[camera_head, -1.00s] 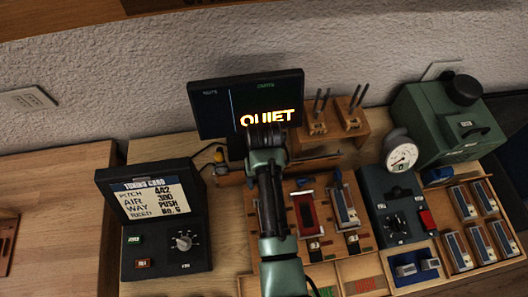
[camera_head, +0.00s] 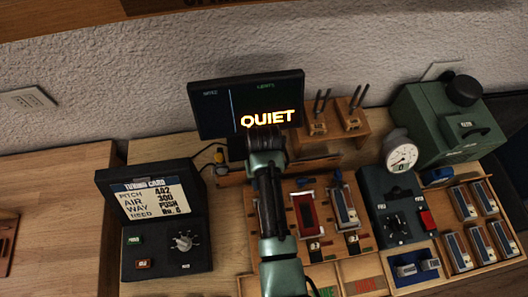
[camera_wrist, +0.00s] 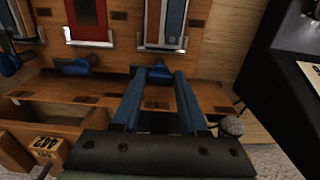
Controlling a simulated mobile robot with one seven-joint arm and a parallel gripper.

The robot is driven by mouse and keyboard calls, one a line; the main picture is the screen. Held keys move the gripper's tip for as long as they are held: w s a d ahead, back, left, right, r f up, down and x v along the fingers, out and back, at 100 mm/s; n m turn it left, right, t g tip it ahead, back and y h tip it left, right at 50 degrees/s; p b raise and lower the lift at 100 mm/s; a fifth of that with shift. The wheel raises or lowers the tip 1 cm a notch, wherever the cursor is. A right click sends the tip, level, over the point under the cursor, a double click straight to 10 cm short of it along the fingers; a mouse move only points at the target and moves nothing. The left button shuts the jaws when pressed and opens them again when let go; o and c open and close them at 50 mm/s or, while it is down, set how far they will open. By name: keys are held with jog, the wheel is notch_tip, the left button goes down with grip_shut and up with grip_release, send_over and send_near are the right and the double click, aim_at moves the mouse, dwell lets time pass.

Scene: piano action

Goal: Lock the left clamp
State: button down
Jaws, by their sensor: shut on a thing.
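The left clamp is a small blue lever (camera_wrist: 158,73) on a wooden rail, below the end of a blue-and-grey block (camera_wrist: 165,20) in the wrist view. My gripper (camera_wrist: 159,75) has its two blue-grey fingers on either side of this lever and is shut on it. A second blue clamp lever (camera_wrist: 75,67) sits to its left, below a red block (camera_wrist: 88,18). In the head view my arm covers the left clamp and my fingertips. Other blue levers show there to the right of my arm, one above the red frame (camera_head: 306,213).
A black tuning card box (camera_head: 155,220) stands left of my arm, and a monitor (camera_head: 245,105) reading "QUIET" stands behind. A dark control box with a dial (camera_head: 390,205) and a green machine (camera_head: 445,125) are at the right. A wooden tool holder (camera_head: 350,120) is behind the rail.

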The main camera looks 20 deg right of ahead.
jog(key=shift+r+m, duration=0.1)
jog(key=shift+m, duration=0.2)
jog(key=m+p, duration=0.1)
jog(key=m, duration=0.2)
jog(key=shift+p, duration=0.4)
jog(key=m+p, duration=0.1)
jog(key=m, duration=0.4)
jog(key=shift+w, duration=0.1)
jog(key=m+p, duration=0.1)
jog(key=m, duration=0.3)
jog(key=shift+m, duration=0.3)
jog(key=m+p, duration=0.1)
jog(key=m, duration=0.3)
jog(key=shift+m, duration=0.3)
jog(key=shift+c, duration=2.2)
grip_release()
